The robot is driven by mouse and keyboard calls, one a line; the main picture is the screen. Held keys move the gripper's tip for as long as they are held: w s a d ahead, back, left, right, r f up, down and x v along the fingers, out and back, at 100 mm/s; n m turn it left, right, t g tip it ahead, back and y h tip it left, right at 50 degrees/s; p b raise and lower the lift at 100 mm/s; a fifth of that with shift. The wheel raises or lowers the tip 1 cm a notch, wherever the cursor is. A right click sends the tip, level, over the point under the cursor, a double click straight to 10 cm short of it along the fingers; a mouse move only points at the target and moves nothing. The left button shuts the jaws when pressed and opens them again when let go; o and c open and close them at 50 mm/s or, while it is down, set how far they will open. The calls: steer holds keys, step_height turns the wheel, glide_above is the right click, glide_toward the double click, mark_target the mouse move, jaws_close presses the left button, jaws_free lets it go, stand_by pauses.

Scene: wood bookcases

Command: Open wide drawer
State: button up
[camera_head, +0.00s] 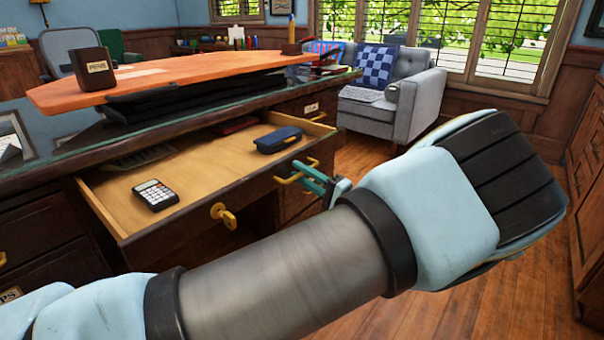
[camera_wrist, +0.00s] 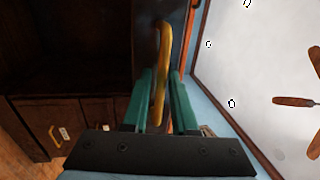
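The wide drawer (camera_head: 205,168) of the desk stands pulled out, its light wooden inside showing. A calculator (camera_head: 155,195) and a dark blue case (camera_head: 279,140) lie in it. A brass handle (camera_head: 291,179) is on the right part of its dark front. My gripper (camera_head: 312,180) is at this handle, its teal fingers on either side of it. In the wrist view the handle (camera_wrist: 162,60) passes between the fingers of my gripper (camera_wrist: 162,103), which look closed on it. My arm hides part of the floor before the drawer.
A grey armchair (camera_head: 415,105) stands behind. Wooden floor (camera_head: 470,305) shows at right, beside a cabinet (camera_head: 588,180).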

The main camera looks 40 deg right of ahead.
steer(key=shift+s, duration=0.1)
steer(key=v, duration=1)
steer(key=shift+s, duration=0.3)
